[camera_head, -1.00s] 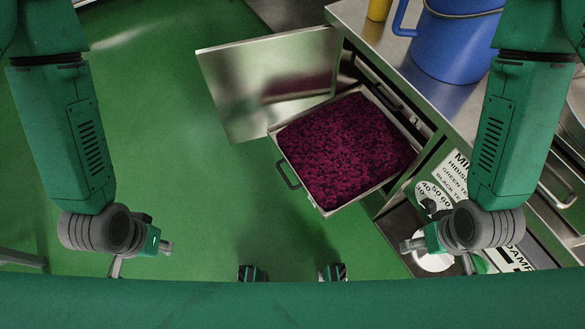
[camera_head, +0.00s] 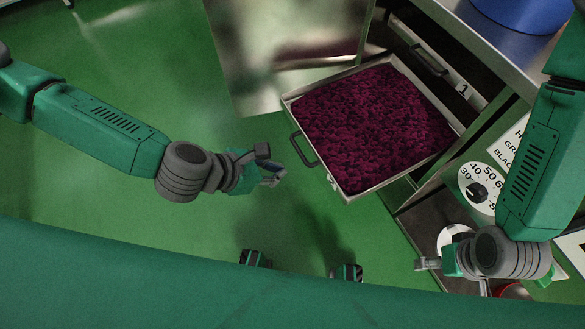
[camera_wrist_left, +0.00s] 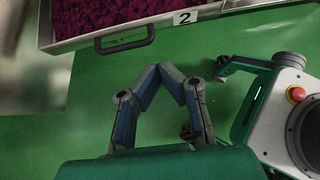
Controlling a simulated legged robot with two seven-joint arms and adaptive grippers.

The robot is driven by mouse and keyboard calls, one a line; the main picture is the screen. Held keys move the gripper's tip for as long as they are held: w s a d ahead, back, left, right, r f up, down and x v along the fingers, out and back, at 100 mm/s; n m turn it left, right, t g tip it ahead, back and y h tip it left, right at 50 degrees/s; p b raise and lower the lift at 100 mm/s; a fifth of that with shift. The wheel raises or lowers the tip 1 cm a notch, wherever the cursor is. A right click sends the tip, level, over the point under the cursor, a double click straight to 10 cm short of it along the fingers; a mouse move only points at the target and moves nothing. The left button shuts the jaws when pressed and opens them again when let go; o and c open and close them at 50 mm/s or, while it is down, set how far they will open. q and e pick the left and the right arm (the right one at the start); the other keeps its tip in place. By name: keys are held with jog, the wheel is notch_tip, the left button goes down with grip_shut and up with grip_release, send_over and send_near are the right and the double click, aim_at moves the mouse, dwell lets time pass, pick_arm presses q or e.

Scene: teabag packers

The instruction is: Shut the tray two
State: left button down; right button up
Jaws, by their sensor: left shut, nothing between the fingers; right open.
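Tray two (camera_head: 403,172) is a shallow metal tray full of dark red leaves, pulled out of the steel cabinet. Its dark handle (camera_head: 303,150) is on the front, facing my left gripper. In the left wrist view the handle (camera_wrist_left: 125,42) and a label with a 2 (camera_wrist_left: 184,17) show at the top. My left gripper (camera_head: 274,178) is shut and empty, a short way in front of the handle and apart from it. My right gripper (camera_head: 450,277) is open and empty at the lower right, beside the cabinet front.
A flat metal panel (camera_head: 290,45) juts out beyond the tray, over the floor. A drawer front labelled 1 (camera_head: 465,90) is beside the tray. A blue container (camera_head: 525,12) stands on the counter. A dial (camera_head: 477,190) is at the right. Green floor is clear at left.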

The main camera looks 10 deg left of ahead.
aim_at(323, 165)
pick_arm(q)
jog(key=b+x, duration=0.1)
jog(key=x, duration=0.2)
jog(key=r+b+x, duration=0.1)
jog(key=x, duration=0.3)
jog(key=d+b+x, duration=0.1)
jog(key=x, duration=0.2)
jog(key=shift+w+d, duration=0.15)
jog(key=shift+w, duration=0.3)
jog(key=shift+w+d, duration=0.3)
jog(key=shift+d, duration=0.1)
jog(key=shift+a, duration=0.15)
jog(key=shift+a, duration=0.1)
